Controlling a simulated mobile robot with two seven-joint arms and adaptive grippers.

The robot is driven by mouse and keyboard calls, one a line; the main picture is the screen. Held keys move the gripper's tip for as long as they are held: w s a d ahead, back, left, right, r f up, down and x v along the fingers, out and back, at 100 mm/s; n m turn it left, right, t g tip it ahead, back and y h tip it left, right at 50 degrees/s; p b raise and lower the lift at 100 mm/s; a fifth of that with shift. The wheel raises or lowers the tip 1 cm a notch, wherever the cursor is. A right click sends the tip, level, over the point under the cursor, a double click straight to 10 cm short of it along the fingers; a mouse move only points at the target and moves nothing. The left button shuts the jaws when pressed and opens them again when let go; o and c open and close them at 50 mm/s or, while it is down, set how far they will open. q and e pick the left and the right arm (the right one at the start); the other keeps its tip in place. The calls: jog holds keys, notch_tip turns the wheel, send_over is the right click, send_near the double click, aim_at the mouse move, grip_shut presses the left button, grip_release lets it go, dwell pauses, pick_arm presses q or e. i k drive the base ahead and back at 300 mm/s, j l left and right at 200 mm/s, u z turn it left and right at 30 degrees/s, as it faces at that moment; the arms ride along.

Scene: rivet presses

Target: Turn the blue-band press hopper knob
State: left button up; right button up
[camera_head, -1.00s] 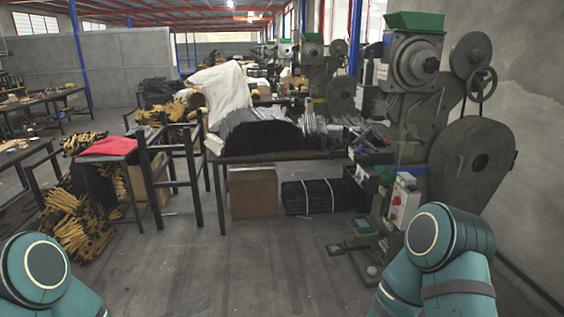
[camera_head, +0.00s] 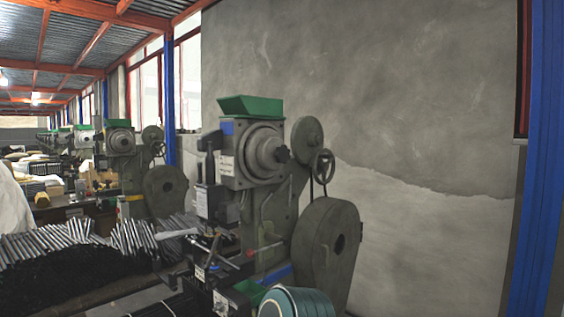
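The nearest press (camera_head: 270,205) stands in the middle of the head view, grey-green, with a blue patch (camera_head: 227,128) on its head just under the green hopper (camera_head: 250,106). A round grey stepped housing (camera_head: 258,152) faces me on its head, with a small dark knob (camera_head: 283,154) at its centre. I cannot tell how the knob is turned. Neither gripper is in view.
A handwheel (camera_head: 324,166) and a large round guard (camera_head: 326,250) are on the press's right side. A table with dark metal rods (camera_head: 75,245) is at left. A similar press (camera_head: 122,155) stands behind. A bare wall (camera_head: 420,150) and blue column (camera_head: 545,160) are at right.

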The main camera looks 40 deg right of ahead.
aim_at(282, 154)
jog(key=i+l+z, duration=0.35)
jog(key=i, duration=0.15)
jog(key=i+l+z, duration=0.15)
jog(key=i+z, duration=0.2)
jog(key=i, duration=0.15)
jog(key=i+l, duration=0.15)
jog(key=l, duration=0.15)
jog(key=i+l+u, duration=0.1)
jog(key=l, duration=0.25)
jog(key=i+l, duration=0.15)
jog(key=l, duration=0.2)
jog(key=u, duration=0.05)
